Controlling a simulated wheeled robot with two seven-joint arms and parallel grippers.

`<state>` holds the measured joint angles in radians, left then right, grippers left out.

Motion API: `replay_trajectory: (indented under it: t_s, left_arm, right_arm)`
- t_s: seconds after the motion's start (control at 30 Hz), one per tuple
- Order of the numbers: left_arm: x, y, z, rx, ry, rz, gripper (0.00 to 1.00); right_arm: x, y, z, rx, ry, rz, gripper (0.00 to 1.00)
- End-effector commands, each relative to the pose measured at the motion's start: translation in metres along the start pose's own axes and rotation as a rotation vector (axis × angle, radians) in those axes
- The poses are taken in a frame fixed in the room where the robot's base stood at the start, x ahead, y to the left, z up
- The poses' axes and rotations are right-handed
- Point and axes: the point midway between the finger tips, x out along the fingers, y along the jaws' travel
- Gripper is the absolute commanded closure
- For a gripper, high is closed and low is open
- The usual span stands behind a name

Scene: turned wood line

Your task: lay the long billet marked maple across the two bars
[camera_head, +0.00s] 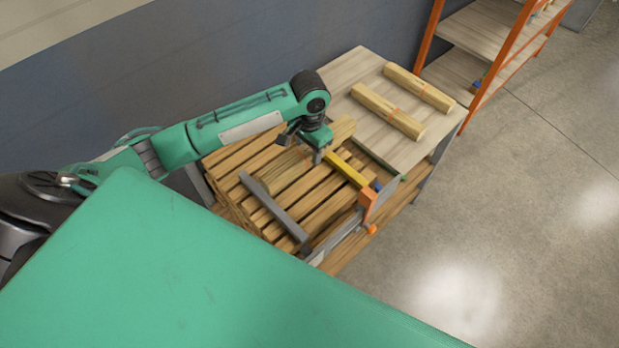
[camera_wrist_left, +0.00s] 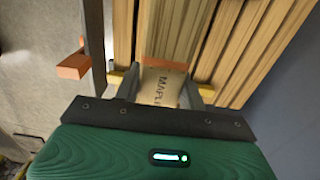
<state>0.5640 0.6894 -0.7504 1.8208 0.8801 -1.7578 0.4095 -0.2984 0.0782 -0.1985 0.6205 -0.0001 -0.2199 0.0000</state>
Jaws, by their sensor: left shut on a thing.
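The long pale billet (camera_head: 285,173) lies lengthwise under my left gripper (camera_head: 318,150). In the left wrist view its end face reads "MAPL" (camera_wrist_left: 162,88), with the rest of the word cut off. My left gripper (camera_wrist_left: 165,95) is shut on this billet near that end. My right gripper is not in view.
Wooden slats (camera_head: 235,160) fill the space below the bars. An orange block (camera_head: 367,198) stands at the frame's near right corner. An orange shelf (camera_head: 430,40) stands behind.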

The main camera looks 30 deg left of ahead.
Motion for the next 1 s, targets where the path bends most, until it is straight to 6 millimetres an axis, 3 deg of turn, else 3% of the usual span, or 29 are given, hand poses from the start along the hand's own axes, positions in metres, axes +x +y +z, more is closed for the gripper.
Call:
replay_trajectory:
  t_s: [0.1,0.3,0.57,0.8,1.0]
  left_arm:
    - [0.032,0.001,0.000,-0.001,-0.003,0.001,0.95]
    - [0.073,0.000,0.000,-0.001,-0.001,0.000,0.95]
    - [0.093,0.001,-0.001,0.000,0.002,0.000,0.95]
    - [0.127,0.000,0.000,-0.001,0.001,0.000,0.95]
    - [0.131,0.000,-0.001,0.000,0.004,-0.001,0.95]
  right_arm:
    - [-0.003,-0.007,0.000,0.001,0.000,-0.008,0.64]
    - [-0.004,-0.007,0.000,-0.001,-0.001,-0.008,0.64]
    - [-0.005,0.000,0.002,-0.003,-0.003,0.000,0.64]
    - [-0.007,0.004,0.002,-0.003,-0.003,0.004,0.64]
    - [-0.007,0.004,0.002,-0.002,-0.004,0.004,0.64]
